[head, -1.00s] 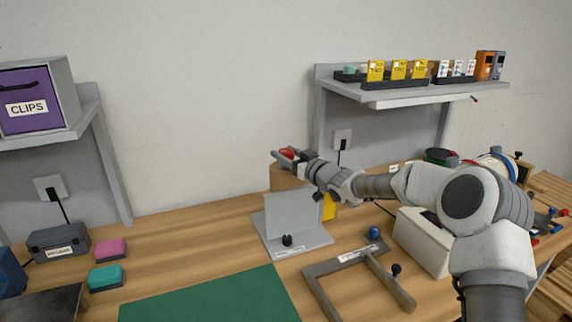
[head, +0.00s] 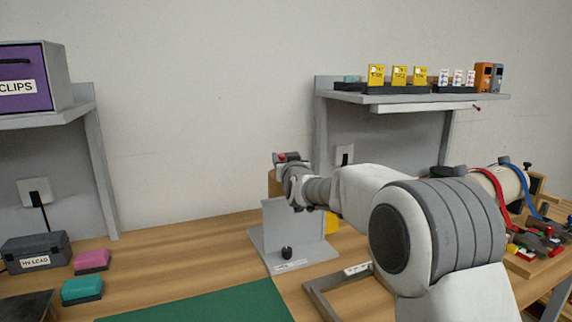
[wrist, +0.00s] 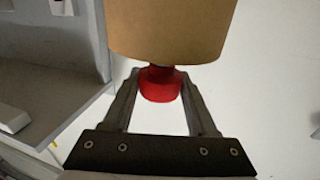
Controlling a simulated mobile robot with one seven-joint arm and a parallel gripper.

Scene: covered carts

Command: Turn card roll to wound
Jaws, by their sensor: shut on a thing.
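The card roll appears as a tan, smooth, rounded body (wrist: 170,28) at the top of the wrist view, with a red knob (wrist: 160,84) below it. My gripper (wrist: 160,92) is shut on the red knob, one finger on each side. In the head view my gripper (head: 283,163) is up near the wall, above the grey angled stand, with a bit of red at its tip. A tan piece (head: 274,184) shows just behind it. Most of the roll is hidden by my arm there, and I cannot read its turn.
A grey angled stand (head: 294,228) with a black knob stands below my gripper. A shelf (head: 425,99) with yellow boxes is at the right. A cream cylinder (head: 499,187) with red and blue bands lies at far right. A green mat (head: 200,307) covers the front.

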